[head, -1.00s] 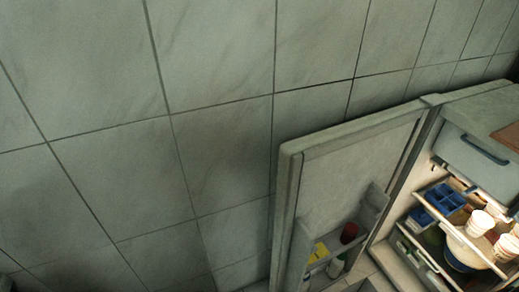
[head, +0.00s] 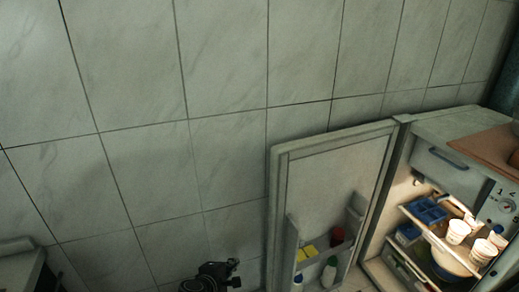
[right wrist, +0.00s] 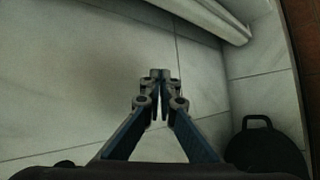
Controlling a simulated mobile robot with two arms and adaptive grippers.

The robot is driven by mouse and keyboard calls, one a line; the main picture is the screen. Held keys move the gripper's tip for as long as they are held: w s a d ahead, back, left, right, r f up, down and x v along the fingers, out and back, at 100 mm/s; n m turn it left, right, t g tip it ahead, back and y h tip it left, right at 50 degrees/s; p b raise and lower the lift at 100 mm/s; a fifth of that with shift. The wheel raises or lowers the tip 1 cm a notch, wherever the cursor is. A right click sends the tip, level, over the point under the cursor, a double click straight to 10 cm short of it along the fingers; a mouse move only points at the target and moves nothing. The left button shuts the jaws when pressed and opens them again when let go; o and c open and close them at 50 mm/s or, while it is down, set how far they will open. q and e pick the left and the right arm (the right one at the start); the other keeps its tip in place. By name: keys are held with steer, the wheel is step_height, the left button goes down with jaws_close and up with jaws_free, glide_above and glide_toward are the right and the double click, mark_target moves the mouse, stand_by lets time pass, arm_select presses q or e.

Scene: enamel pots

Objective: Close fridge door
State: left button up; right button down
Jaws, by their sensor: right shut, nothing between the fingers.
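The fridge (head: 450,125) stands at the right of the head view. Its pale door (head: 335,185) is wide open, swung out to the left near the tiled wall. The door's inner shelf holds a few bottles and a yellow item. My right gripper (head: 212,277) shows as a dark shape at the bottom of the head view, left of the door and apart from it in the picture. In the right wrist view its fingers (right wrist: 160,90) are together with nothing between them. My left gripper is not in view.
White cups (head: 458,231), a blue tray (head: 427,209) and a bowl are on the lit fridge shelves. A brown board (head: 480,145) lies on top. A dark round object with a loop handle (right wrist: 265,150) is at the right of the wrist view. A pale ledge crosses its top.

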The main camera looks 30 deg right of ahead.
steer(key=w+r+m+h, duration=0.1)
steer(key=r, duration=0.6)
steer(key=w+r+h, duration=0.1)
steer(key=r+h, duration=0.1)
steer(key=r, duration=0.5)
steer(key=w+d+r+m+h, duration=0.1)
steer(key=w+r, duration=0.1)
steer(key=r, duration=0.5)
steer(key=shift+r+m+t, duration=0.15)
steer(key=shift+m+t, duration=0.15)
steer(key=s+r+m+g+h, duration=0.2)
steer(key=r+m, duration=0.1)
steer(key=r, duration=0.6)
steer(key=s+r+m+g+h, duration=0.2)
steer(key=s+r+m, duration=0.1)
steer(key=r, duration=0.7)
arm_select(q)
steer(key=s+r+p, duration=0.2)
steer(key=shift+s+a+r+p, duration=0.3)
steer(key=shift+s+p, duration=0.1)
arm_select(e)
steer(key=shift+h, duration=0.3)
steer(key=d, duration=0.3)
steer(key=w+d, duration=0.1)
steer(key=d, duration=0.5)
steer(key=shift+w+d+r, duration=0.2)
steer(key=shift+w+d, duration=0.1)
steer(key=shift+d, duration=0.1)
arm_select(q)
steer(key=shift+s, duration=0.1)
